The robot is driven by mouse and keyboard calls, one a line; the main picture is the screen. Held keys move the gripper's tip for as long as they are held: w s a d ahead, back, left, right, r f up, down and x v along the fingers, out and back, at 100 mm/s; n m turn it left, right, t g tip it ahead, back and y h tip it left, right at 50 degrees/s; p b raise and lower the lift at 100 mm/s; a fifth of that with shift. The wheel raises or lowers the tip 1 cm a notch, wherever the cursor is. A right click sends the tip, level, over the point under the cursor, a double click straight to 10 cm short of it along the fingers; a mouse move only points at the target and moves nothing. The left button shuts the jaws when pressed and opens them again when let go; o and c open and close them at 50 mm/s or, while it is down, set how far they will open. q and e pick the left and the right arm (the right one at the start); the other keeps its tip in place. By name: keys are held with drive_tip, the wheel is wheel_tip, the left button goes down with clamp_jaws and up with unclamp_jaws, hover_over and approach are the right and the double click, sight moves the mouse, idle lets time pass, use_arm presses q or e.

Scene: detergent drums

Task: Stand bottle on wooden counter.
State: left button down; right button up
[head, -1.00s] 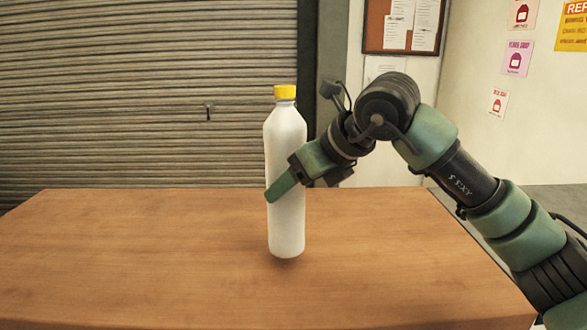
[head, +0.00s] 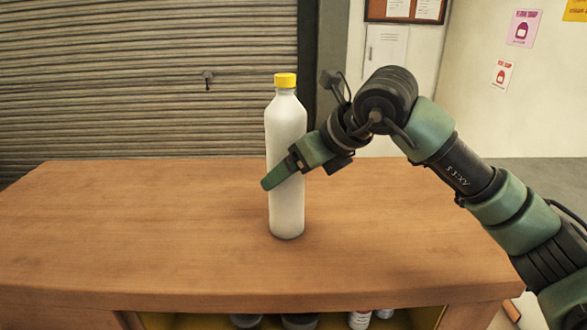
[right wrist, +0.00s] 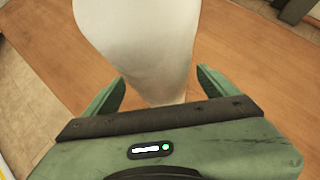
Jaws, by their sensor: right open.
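A white bottle (head: 286,130) with a yellow cap (head: 285,80) stands upright on the wooden counter (head: 130,230), near its middle. My right gripper (head: 268,182) is at the bottle's mid-height, with one green finger across its front in the head view. The other finger is hidden there. In the right wrist view, the bottle (right wrist: 150,50) is between the two open fingers of the right gripper (right wrist: 160,92), with a gap showing on at least one side. My left gripper is out of view.
The counter is clear around the bottle. Under its front edge, an open shelf holds several containers (head: 360,319). A shutter (head: 140,80) stands behind the counter on the left, and a pale wall with posters (head: 523,28) on the right.

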drive_tip(key=shift+r, duration=0.15)
drive_tip(key=b+v, duration=0.3)
drive_tip(key=v, duration=0.9)
